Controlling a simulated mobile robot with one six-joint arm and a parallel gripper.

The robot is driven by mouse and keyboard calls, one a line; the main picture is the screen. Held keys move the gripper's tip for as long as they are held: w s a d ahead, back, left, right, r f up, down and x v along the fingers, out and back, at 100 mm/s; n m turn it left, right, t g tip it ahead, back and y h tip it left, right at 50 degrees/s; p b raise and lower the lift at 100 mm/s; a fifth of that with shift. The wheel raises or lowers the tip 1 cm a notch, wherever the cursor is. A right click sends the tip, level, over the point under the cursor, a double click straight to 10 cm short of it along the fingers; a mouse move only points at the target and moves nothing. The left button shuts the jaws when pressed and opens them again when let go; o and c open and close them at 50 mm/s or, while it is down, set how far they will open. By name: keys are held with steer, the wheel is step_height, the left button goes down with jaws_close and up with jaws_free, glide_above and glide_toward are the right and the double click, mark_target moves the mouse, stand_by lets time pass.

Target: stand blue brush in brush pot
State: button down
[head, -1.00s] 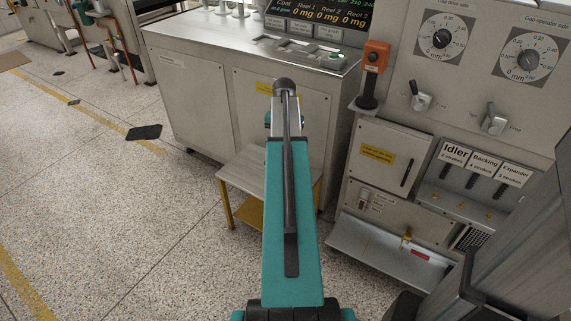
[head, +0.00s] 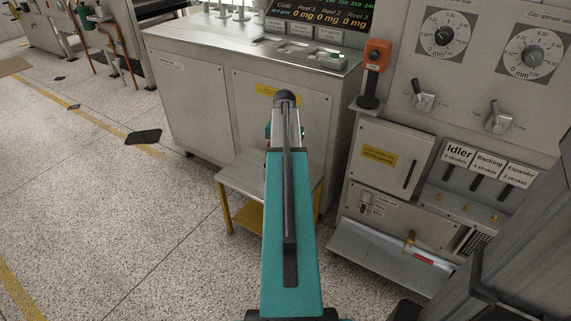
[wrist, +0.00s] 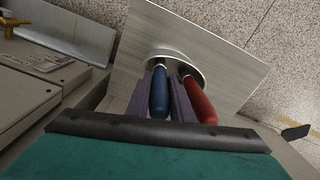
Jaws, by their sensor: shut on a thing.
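My gripper (wrist: 165,100) is in the wrist view, its purple-grey fingers shut on the handle of a blue brush (wrist: 159,92). A red-handled brush (wrist: 199,102) stands just right of the fingers. Both brushes' lower ends point at a round, silvery brush pot (wrist: 176,58) on a small table. The red brush's lower end lies within the pot's outline. The blue brush's lower end overlaps the pot at its left part; I cannot tell whether it is inside or above it.
The small table (head: 240,180) has a pale top and yellow legs, and stands before a grey cabinet (head: 195,90). A control panel (head: 480,120) with dials and levers is at the right. Speckled floor (head: 130,230) is open at the left.

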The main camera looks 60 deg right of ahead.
steer(key=shift+f, duration=0.65)
steer(key=shift+a, duration=0.1)
steer(key=c, duration=1.6)
jaws_free()
steer(key=shift+f, duration=0.2)
steer(key=shift+o, duration=0.2)
steer(key=shift+r, duration=0.15)
steer(key=shift+f+b, duration=0.25)
steer(key=shift+b, duration=0.4)
steer(key=r+p, duration=0.1)
steer(key=r, duration=0.3)
steer(key=r+p, duration=0.1)
steer(key=r, duration=0.4)
steer(key=r+p, duration=0.1)
steer(key=r, duration=0.4)
steer(key=shift+d, duration=0.25)
